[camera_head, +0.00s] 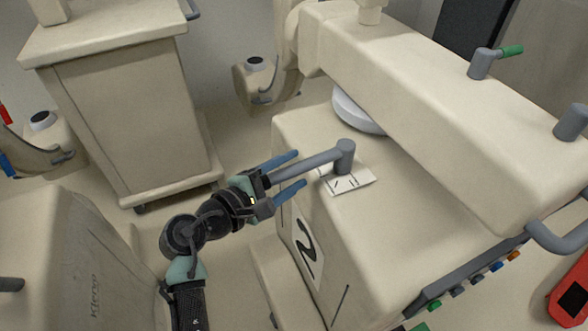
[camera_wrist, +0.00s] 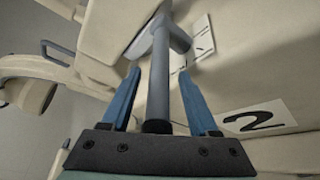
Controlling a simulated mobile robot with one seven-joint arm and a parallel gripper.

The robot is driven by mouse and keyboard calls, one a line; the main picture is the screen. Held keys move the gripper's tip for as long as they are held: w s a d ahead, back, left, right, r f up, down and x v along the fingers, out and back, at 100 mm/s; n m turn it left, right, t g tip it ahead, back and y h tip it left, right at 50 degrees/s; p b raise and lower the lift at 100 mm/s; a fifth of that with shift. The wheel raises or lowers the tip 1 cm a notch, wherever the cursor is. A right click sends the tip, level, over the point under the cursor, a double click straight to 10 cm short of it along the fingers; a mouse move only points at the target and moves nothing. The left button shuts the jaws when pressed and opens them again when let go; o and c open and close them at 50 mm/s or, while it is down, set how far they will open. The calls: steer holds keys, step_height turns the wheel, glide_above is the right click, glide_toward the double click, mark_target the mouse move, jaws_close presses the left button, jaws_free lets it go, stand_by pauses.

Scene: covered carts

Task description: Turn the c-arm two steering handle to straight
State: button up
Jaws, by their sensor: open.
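The c-arm two steering handle (camera_head: 310,165) is a grey bar on a round upright hub, on top of the cream cart body (camera_head: 325,240) marked "2". In the head view the bar points left and slightly down from its hub. A white label with dark marks (camera_head: 350,182) lies beside the hub. My gripper (camera_head: 293,170) is open, with its blue fingers on either side of the bar. In the wrist view the handle bar (camera_wrist: 159,80) runs lengthwise between the two fingers (camera_wrist: 157,95). Gaps show on both sides, so the fingers look apart from it.
A covered cream cart (camera_head: 130,110) stands at the left behind my arm. The large c-arm beam (camera_head: 430,100) extends over the cart top at the right, bearing a green-tipped lever (camera_head: 495,57). Coloured buttons (camera_head: 475,279) line the cart's front right edge. A red object (camera_head: 570,295) is at lower right.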

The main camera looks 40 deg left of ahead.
steer(key=shift+w+f, duration=0.15)
steer(key=shift+w, duration=0.4)
steer(key=shift+c, duration=0.2)
jaws_close()
stand_by(0.9)
